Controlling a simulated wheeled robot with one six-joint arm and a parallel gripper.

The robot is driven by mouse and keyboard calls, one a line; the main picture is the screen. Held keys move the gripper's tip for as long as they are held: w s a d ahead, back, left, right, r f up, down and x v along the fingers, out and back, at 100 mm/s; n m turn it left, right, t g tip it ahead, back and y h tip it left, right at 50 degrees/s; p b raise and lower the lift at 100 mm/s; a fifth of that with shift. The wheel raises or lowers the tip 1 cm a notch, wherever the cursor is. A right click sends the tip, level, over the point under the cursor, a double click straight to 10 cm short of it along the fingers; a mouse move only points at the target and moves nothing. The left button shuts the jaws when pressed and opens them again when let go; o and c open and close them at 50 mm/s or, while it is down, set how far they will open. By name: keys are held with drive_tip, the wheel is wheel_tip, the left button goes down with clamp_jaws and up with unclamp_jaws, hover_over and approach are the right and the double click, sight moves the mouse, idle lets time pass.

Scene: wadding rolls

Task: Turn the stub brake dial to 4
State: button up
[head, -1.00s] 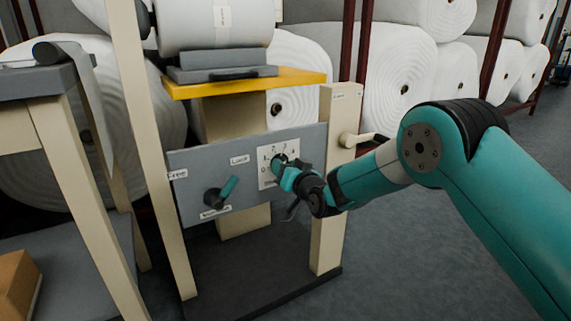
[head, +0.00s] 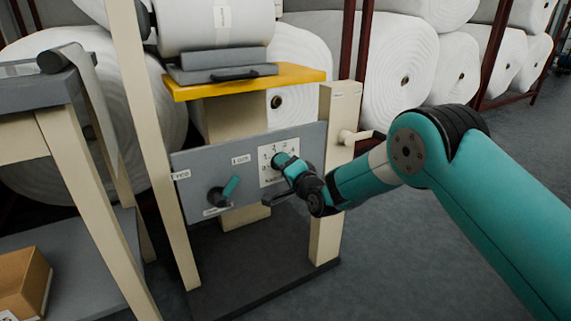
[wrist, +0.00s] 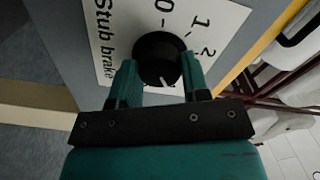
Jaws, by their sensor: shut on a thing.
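The stub brake dial is a round black knob (wrist: 160,58) on a white scale plate (wrist: 112,25) lettered "Stub brake". In the wrist view my gripper (wrist: 160,82) has its two teal fingers on either side of the knob, shut on it. A white mark on the knob's near edge points down the picture, toward my gripper's palm. The 0, 1 and 2 show above and right of the knob; the higher numbers are hidden behind my gripper. In the head view the plate (head: 265,177) is partly covered by my gripper (head: 284,163).
The grey panel (head: 195,165) also carries a teal-handled lever (head: 230,188) left of the dial, near a "Lock" label. A yellow shelf (head: 245,84) juts out above.

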drive_tip(key=shift+d+m, duration=0.1)
drive_tip(key=shift+m, duration=0.3)
drive_tip(key=o, duration=0.9)
drive_tip(key=shift+w, duration=0.1)
drive_tip(key=b+v, duration=0.5)
drive_tip(key=v, duration=1.2)
drive_tip(key=shift+s+d, duration=0.2)
drive_tip(key=shift+s, duration=0.05)
